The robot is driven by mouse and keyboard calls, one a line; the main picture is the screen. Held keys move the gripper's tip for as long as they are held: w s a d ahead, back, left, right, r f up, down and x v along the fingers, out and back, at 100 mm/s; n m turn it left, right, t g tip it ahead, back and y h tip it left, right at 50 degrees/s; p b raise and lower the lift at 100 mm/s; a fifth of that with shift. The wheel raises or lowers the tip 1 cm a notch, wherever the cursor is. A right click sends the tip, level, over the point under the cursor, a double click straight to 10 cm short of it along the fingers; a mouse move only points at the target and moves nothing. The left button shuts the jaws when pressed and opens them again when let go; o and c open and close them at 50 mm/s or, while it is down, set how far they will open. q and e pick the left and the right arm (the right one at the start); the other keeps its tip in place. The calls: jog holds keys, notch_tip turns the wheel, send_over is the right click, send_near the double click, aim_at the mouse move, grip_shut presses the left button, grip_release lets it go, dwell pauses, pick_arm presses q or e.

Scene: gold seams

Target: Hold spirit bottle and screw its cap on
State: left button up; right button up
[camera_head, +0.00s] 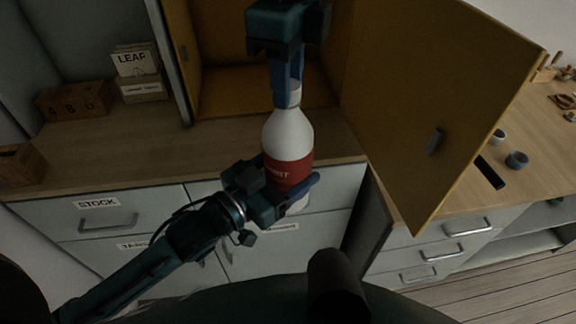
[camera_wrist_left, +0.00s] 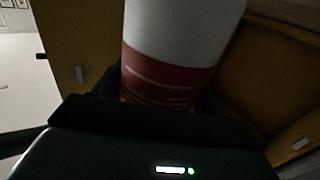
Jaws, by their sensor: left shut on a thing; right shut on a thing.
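The spirit bottle (camera_head: 288,140) is white with a red label and stands roughly upright in the air in front of the counter edge. My left gripper (camera_head: 291,192) is shut around its lower part. The bottle also fills the upper middle of the left wrist view (camera_wrist_left: 172,75). My right gripper (camera_head: 287,90) comes down from above, its blue fingers shut at the bottle's neck. The cap is mostly hidden between those fingers, so I cannot tell how it sits on the neck.
A yellow cabinet (camera_head: 262,92) stands open behind, its door (camera_head: 430,90) swung out to the right. Small boxes (camera_head: 140,88) sit on the wooden counter (camera_head: 120,140) at left. Grey drawers (camera_head: 110,222) are below. Small jars (camera_head: 516,160) stand on the right bench.

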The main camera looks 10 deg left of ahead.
jog(key=m, duration=0.4)
jog(key=shift+m, duration=0.3)
jog(key=m, duration=0.8)
jog(key=shift+m, duration=0.4)
jog(key=m, duration=0.6)
jog(key=o, duration=1.1)
jog(key=shift+r, duration=2.25)
jog(key=shift+c, duration=0.4)
